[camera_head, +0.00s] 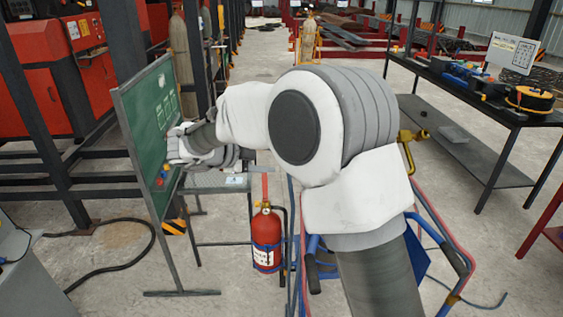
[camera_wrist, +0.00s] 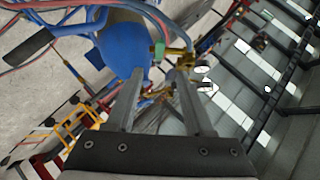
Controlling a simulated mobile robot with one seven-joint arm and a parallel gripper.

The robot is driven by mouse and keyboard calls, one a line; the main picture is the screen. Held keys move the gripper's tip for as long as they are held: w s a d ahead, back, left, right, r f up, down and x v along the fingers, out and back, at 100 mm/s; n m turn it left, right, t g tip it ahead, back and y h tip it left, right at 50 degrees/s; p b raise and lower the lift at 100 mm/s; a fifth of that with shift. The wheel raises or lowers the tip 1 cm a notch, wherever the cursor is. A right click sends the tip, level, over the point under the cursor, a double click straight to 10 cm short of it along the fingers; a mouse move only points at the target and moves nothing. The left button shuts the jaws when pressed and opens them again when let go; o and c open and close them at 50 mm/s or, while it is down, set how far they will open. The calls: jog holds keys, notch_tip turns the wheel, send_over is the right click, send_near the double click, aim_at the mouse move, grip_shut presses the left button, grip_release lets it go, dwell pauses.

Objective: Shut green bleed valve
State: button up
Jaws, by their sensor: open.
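A small green part (camera_wrist: 159,48), which looks like the green bleed valve, sits beside a brass fitting (camera_wrist: 180,62) in the wrist view. It is near the top of a blue cylinder (camera_wrist: 122,42), with red and blue hoses around it. My gripper (camera_wrist: 160,74) is open, its two fingers apart and pointing toward the green part and fitting. Nothing shows held between them. I cannot tell the exact gap or whether a finger touches the fitting. A brass valve (camera_head: 410,136) shows right of my arm.
A red cylinder (camera_head: 266,240) stands on the floor left of my arm. A blue cart frame (camera_head: 440,235) with hoses is behind and right of it. A green board (camera_head: 150,120) stands left, close to my wrist. A dark workbench (camera_head: 470,85) is right.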

jog(key=v, duration=0.3)
jog(key=shift+s+a+r, duration=0.1)
jog(key=shift+a, duration=0.05)
jog(key=w+d+r+n+t+y, duration=0.1)
jog(key=w+r+n+t+y, duration=0.15)
jog(key=r, duration=0.35)
jog(key=w+r+n+t+y, duration=0.1)
jog(key=r+n+t, duration=0.15)
jog(key=r, duration=0.25)
jog(key=s+r+n+t+y, duration=0.2)
jog(key=s+r+n+y, duration=0.3)
jog(key=r+n+y, duration=0.25)
jog(key=s+d+f+n+g+h, duration=0.1)
jog(key=s+d+f+n+g, duration=0.2)
jog(key=s, duration=0.7)
jog(key=s+d+f+n+g, duration=0.3)
jog(key=s+d+f, duration=0.5)
jog(key=s, duration=0.2)
jog(key=s+d+f+n+g+h, duration=0.1)
jog(key=s+d+f+n+g, duration=0.2)
jog(key=s+d+f, duration=0.3)
jog(key=s, duration=0.4)
jog(key=shift+g+h, duration=0.3)
jog(key=shift+g, duration=0.1)
